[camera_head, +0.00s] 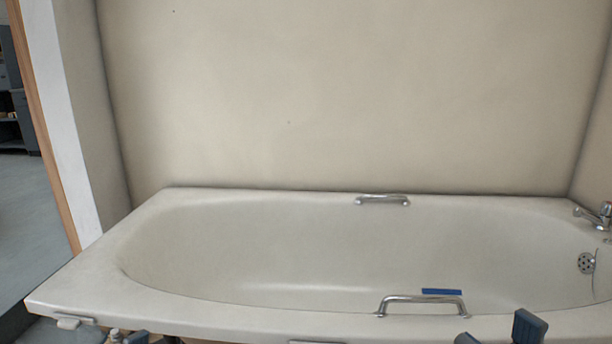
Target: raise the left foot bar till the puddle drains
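A white bathtub (90,287) fills the lower half of the head view. A small pale bracket-like part (68,322) sits under its front rim at the left; I cannot tell whether it belongs to the left foot bar. The bar itself is not clearly visible. A pale bright streak (320,288) shows low in the tub; I cannot tell puddle from reflection. My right gripper (497,332) shows two dark fingertips apart and nothing between them, in front of the tub's front rim. Of my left gripper (137,338), only a dark tip shows at the bottom edge, near the tub's left front.
Chrome grab handles stand on the front rim (422,298) and back rim (382,199). A blue strip (441,291) shows inside the tub behind the front handle. A tap (597,215) and round overflow (586,263) are at the right. Walls close the back; open floor (30,225) lies left.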

